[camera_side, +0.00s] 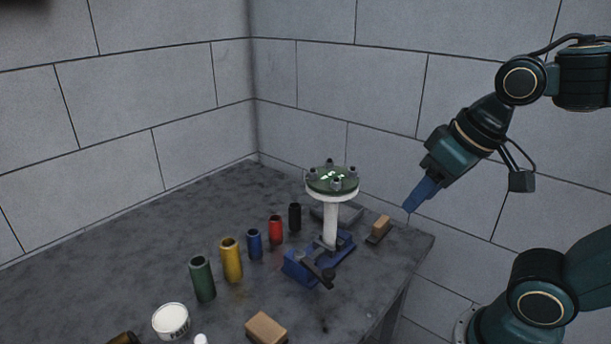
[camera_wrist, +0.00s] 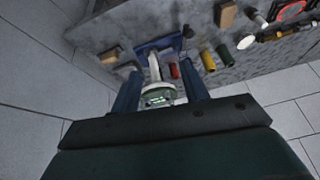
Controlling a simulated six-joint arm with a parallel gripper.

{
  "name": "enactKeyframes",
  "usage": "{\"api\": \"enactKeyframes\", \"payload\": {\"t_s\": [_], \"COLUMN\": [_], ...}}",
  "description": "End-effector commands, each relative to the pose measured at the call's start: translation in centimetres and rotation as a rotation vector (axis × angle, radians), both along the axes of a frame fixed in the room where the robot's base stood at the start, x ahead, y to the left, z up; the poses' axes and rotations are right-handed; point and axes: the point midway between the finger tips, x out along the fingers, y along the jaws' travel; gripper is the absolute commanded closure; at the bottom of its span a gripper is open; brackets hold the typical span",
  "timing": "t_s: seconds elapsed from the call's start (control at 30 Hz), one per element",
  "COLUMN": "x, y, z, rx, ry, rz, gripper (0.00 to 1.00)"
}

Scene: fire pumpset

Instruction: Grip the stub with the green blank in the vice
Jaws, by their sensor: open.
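The stub (camera_side: 331,222) is a white pipe standing upright with a wide white flange on top. A round green blank (camera_side: 347,184) with several grey bolts and light green marks lies on the flange. The stub's lower end is at the blue vice (camera_side: 301,268) on the table; the jaws' hold is partly hidden. My gripper (camera_side: 411,209) is to the right of the stub, apart from it, with blue fingers pointing down and left. In the wrist view, the stub (camera_wrist: 154,68) and blank (camera_wrist: 157,100) appear between my open, empty fingers (camera_wrist: 160,76); the vice (camera_wrist: 152,46) is beyond.
Green (camera_side: 202,279), yellow (camera_side: 231,260), blue (camera_side: 254,244), red (camera_side: 275,229) and black (camera_side: 295,217) cylinders line up left of the vice. A brush (camera_side: 379,229) lies on its right. A brown block (camera_side: 266,328) and white tub (camera_side: 171,321) are in front. Walls stand behind.

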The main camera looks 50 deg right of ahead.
Motion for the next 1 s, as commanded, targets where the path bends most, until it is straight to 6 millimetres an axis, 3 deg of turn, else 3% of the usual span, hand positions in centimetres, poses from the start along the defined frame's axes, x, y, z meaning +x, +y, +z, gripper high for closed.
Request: {"api": "enactKeyframes", "payload": {"t_s": [0.33, 0.7, 1.0], "x": [4.7, 9.9, 12.0], "y": [2.2, 5.5, 7.3], "z": [0.0, -1.9, -3.4], "rx": [0.133, 0.192, 0.189], "ry": [0.174, 0.344, 0.405], "rz": [-0.313, -0.701, -0.897], "gripper": [0.55, 0.55, 0.55]}}
